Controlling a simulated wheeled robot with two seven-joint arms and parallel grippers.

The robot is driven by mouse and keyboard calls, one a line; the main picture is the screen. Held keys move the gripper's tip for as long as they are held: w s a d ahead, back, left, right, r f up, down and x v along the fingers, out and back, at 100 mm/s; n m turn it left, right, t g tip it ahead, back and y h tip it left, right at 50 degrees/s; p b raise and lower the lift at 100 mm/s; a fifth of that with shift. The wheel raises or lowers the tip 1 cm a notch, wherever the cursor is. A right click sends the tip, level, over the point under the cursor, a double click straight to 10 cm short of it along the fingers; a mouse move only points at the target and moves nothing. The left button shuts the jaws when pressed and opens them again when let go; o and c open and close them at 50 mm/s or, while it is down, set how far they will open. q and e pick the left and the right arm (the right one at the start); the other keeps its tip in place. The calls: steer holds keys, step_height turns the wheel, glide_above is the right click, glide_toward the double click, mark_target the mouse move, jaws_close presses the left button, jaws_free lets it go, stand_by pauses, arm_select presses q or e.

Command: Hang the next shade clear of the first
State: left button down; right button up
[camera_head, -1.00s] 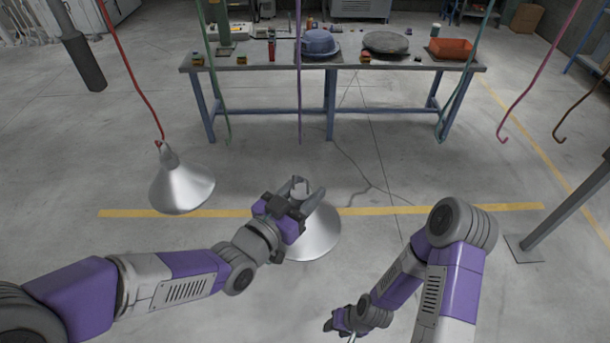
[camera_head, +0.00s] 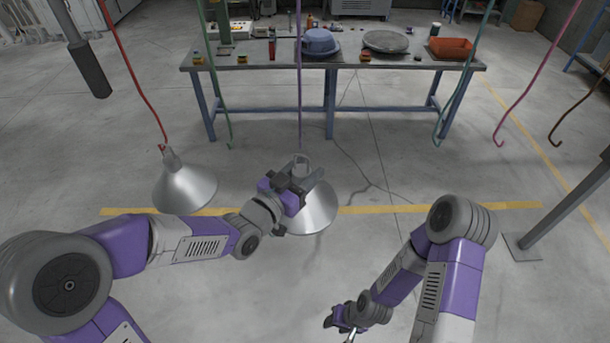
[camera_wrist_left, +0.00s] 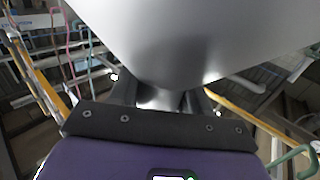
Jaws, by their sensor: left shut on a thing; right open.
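The first shade (camera_head: 184,188), a silver cone, hangs from the red hook line (camera_head: 136,85) at the left. My left gripper (camera_head: 308,172) is shut on the neck of a second silver shade (camera_head: 320,210), held upright with its wide rim down, right of the first and apart from it. In the left wrist view this shade (camera_wrist_left: 190,40) fills the top. The purple hook line (camera_head: 299,80) comes down just above its neck in the head view; its lower tip is hard to make out, and I cannot tell whether they touch. My right gripper (camera_head: 345,325) is open, low near the bottom edge.
Green lines hang at left (camera_head: 212,80) and right (camera_head: 465,80); a pink hook (camera_head: 500,140) and a brown hook (camera_head: 556,140) hang further right. A grey post (camera_head: 570,205) stands right.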

arm_select(q)
steer(key=shift+w, duration=0.65)
steer(key=shift+w+b, duration=0.3)
steer(key=shift+w, duration=0.15)
steer(key=shift+w+a, duration=0.1)
steer(key=shift+w, duration=0.95)
steer(key=shift+w, duration=0.1)
steer(key=shift+w+f+b, duration=0.1)
steer(key=shift+w+b, duration=0.5)
steer(key=shift+w, duration=0.8)
